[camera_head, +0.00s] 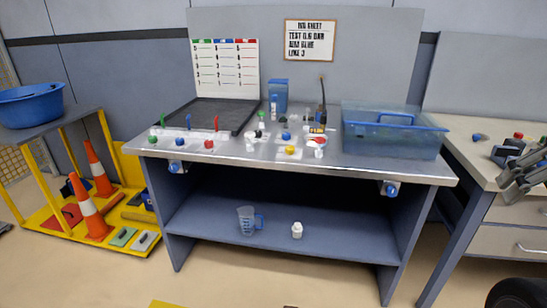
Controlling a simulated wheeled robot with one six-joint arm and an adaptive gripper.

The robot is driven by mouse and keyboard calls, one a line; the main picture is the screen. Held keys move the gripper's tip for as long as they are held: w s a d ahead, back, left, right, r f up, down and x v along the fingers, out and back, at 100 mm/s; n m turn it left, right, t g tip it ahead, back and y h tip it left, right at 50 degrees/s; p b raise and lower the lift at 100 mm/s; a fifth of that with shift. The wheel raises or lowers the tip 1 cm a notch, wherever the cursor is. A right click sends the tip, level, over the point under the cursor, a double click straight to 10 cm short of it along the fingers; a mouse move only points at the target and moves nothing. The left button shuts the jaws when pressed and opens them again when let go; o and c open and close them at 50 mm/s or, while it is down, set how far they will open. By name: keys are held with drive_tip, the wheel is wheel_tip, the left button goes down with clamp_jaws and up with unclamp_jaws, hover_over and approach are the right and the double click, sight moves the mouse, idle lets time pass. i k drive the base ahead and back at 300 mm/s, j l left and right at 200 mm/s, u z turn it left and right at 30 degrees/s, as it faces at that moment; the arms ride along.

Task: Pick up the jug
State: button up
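The jug (246,221) is a clear, bluish measuring jug with a blue handle on its right side. It stands upright on the lower shelf (330,252) of the workbench, left of the shelf's middle. My gripper (507,160) shows as grey parts at the right edge of the view, partly cut off. It is far to the right of the jug and higher in the picture, apart from it. Whether its fingers are open or shut cannot be made out.
A small white bottle (297,230) stands right of the jug. The bench top (330,160) overhangs the shelf and carries bottles, coloured caps and a blue clear bin (395,135). A yellow cart (120,240) with cones stands left. The floor in front looks mostly clear.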

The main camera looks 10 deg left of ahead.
sight(246, 214)
drive_tip(key=i+j+u, duration=0.15)
drive_tip(key=j, duration=0.25)
drive_tip(key=i+j+u, duration=0.2)
drive_tip(key=j, duration=0.15)
drive_tip(key=i+j+u, duration=0.15)
drive_tip(key=j, duration=0.2)
drive_tip(key=i, duration=0.05)
